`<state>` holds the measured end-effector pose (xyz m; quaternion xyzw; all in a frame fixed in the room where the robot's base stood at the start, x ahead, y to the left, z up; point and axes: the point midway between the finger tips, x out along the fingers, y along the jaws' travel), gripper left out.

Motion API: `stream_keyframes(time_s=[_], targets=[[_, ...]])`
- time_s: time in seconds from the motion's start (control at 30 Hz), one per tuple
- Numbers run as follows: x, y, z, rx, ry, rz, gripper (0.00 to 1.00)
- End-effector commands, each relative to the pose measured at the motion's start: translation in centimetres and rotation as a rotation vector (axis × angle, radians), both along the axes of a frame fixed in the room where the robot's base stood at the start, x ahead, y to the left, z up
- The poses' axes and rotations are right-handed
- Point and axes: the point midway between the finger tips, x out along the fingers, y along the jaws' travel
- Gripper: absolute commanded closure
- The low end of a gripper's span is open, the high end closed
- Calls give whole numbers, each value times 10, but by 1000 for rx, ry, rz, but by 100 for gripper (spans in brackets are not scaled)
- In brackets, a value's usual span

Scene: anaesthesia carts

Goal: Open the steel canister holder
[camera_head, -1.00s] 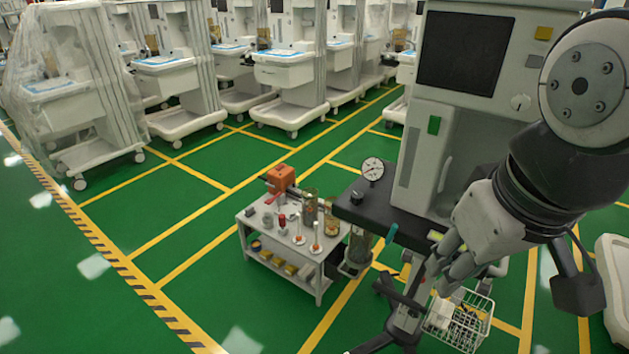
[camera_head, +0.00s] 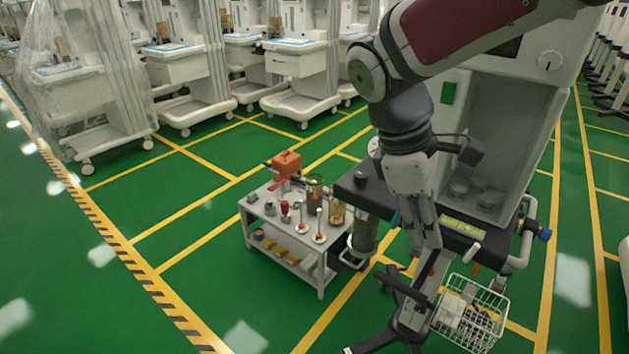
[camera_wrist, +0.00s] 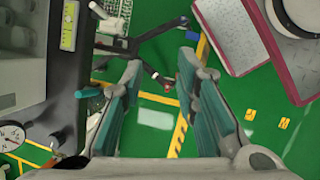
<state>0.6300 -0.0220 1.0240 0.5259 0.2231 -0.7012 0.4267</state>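The canister holder appears to be the metal bracket (camera_head: 350,258) around the clear canister (camera_head: 365,232), below the left edge of the machine's black worktop (camera_head: 362,196). Its closure is too small to make out. A short teal-tipped lever (camera_head: 395,219) sticks out at the worktop's front; a teal tip also shows in the wrist view (camera_wrist: 88,93). My gripper (camera_head: 428,246) points down in front of the worktop, to the right of the canister and apart from it. In the wrist view my gripper (camera_wrist: 160,66) is open and empty, its teal-padded fingers spread. The holder is not clearly visible there.
A grey trolley (camera_head: 315,270) with an orange box (camera_head: 287,163), jars and small parts stands left of the machine. A wire basket (camera_head: 470,312) hangs below the gripper's right. A round gauge (camera_wrist: 12,136) shows in the wrist view. Green floor left of the trolley is clear.

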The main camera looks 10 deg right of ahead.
Motion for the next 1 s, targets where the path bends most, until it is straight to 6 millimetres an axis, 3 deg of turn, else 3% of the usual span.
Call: stream_keyframes(time_s=[0.03,0.5,1.0], targets=[[15,2,-19,-33,53,61,72],[118,22,-140,-334,523,614,72],[203,74,-295,-690,1100,1094,72]])
